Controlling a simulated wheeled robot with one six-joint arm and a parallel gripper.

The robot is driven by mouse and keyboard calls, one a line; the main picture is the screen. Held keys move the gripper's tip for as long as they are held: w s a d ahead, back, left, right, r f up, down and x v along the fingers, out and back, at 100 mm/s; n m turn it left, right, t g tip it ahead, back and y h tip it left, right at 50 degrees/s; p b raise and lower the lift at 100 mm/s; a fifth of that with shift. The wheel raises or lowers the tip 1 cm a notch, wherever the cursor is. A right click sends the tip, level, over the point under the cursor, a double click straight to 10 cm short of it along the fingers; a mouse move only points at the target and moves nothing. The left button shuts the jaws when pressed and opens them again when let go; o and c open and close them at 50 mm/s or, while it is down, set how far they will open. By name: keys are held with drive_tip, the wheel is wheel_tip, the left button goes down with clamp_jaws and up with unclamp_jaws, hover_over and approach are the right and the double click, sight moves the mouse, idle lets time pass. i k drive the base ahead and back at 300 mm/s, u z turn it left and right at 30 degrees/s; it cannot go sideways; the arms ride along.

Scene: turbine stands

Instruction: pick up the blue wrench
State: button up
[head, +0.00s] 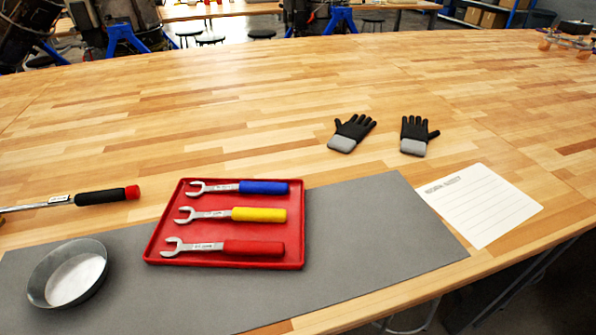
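The blue wrench (238,188) lies flat in the red tray (225,263), the farthest of three wrenches. Its blue handle points right and its open silver jaw points left. The yellow wrench (231,214) lies just below it in the picture, and the red wrench (223,248) lies nearest the front. The wrenches lie roughly parallel with small gaps between them. My gripper is not in view.
The tray sits on a grey mat (370,230). A round metal dish (68,273) stands front left, and a black-handled tool (100,196) lies left of the tray. Black gloves (352,132) and a paper sheet (481,205) lie to the right. The table behind the tray is clear.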

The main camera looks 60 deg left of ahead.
sight(245, 187)
drive_tip(key=i, duration=0.5)
drive_tip(key=u, duration=2.8)
drive_tip(key=i, duration=0.5)
drive_tip(key=z, duration=0.05)
